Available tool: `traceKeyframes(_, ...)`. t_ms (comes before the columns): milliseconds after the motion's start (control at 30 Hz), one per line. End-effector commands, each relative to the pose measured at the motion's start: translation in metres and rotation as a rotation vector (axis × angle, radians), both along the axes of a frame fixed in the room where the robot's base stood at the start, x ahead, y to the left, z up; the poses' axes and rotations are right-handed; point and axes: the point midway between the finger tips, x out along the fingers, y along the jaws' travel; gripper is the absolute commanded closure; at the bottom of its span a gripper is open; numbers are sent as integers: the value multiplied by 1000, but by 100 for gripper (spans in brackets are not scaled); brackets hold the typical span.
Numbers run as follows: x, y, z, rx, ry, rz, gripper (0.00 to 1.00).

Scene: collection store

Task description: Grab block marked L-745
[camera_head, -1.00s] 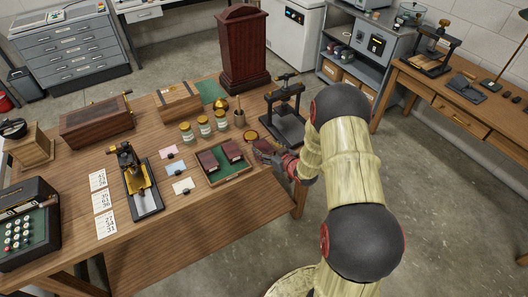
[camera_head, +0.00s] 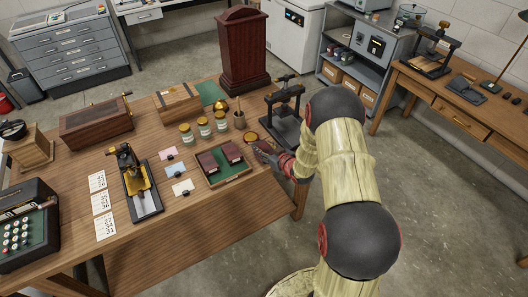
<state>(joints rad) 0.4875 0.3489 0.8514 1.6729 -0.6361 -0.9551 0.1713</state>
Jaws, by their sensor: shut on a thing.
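Two dark red blocks, the left one (camera_head: 207,161) and the right one (camera_head: 231,152), sit in a green-lined wooden tray (camera_head: 228,179) near the table's right end. No marking can be read at this size, so I cannot tell which block is L-745. My gripper (camera_head: 257,147) is just right of the tray, low over the table's right end. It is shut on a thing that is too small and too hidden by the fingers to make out.
A round brass-coloured piece (camera_head: 251,136) and a black press (camera_head: 285,110) stand close to my gripper. Several jars (camera_head: 204,127) and a pot (camera_head: 239,121) stand behind the tray.

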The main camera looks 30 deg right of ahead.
Motion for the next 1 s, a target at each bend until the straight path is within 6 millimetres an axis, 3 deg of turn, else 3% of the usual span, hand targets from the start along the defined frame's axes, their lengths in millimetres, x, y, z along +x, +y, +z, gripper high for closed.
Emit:
traceKeyframes(333,0,0,0,0,0,0,84)
traceKeyframes(667,0,0,4,-1,-1,0,84)
traceKeyframes(933,1,-1,38,-2,-3,0,84)
traceKeyframes(1000,-11,-5,49,-1,-2,-3,84)
